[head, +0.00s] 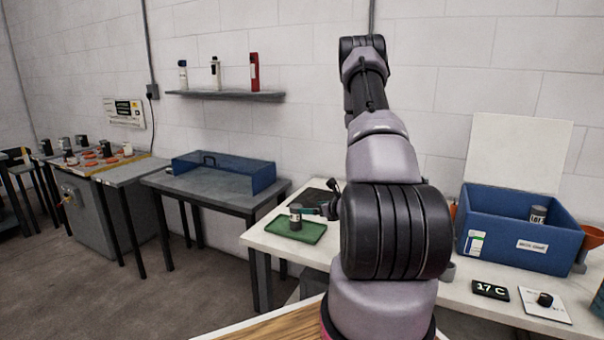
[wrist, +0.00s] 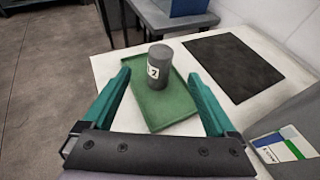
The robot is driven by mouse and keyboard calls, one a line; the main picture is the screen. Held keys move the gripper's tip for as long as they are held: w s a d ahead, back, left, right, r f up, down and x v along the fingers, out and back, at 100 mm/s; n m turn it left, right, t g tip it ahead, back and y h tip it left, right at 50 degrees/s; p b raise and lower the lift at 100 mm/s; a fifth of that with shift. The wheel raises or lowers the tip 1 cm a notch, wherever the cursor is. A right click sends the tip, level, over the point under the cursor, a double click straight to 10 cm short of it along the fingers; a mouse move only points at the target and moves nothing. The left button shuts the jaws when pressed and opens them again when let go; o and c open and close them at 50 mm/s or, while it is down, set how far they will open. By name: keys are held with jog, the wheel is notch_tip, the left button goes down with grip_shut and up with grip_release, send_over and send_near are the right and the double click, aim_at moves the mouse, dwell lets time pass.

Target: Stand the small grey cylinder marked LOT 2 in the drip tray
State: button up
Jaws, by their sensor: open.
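The small grey cylinder (wrist: 161,62) stands upright in the green drip tray (wrist: 172,118), towards its far side in the wrist view. A white label with a dark 2 shows on its side; the rest of the marking is turned away. In the head view the cylinder (head: 295,215) also stands on the tray (head: 312,236). My gripper (wrist: 158,76) is open, its teal fingers apart on either side of the cylinder in the picture, with no visible contact. In the head view, my arm hides part of the gripper.
A dark mat (wrist: 233,66) lies beside the tray on the white table (head: 262,238). A blue bin (head: 505,240) with a grey cylinder (head: 538,214) in it, a 17 C display (head: 490,290) and a white card (head: 530,308) with a dark object sit at right.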

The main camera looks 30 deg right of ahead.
jog(key=w+a+r+n+g+y, duration=0.1)
jog(key=a+r+n+y, duration=0.55)
jog(key=a+r, duration=0.6)
jog(key=s+a+r+n+g+y, duration=0.1)
jog(key=s+a+r+n+g, duration=0.25)
jog(key=r, duration=0.25)
jog(key=s+a+r+n+g+y, duration=0.1)
jog(key=s+a+r+n+g, duration=0.15)
jog(key=a+r+n, duration=0.25)
jog(key=s+a+r+n+g+h, duration=0.1)
jog(key=s+a+r+n+h, duration=0.15)
jog(key=s+r+n, duration=0.45)
jog(key=s+a+r+n+g+h, duration=0.1)
jog(key=s+r+n+h, duration=0.25)
jog(key=s, duration=0.65)
jog(key=s+d+r+n+t+h, duration=0.2)
jog(key=s+d+r+n+h, duration=0.1)
jog(key=s+d+r+n, duration=0.1)
jog(key=shift+s+d+t, duration=0.15)
jog(key=shift+d+t, duration=0.15)
jog(key=shift+t, duration=0.1)
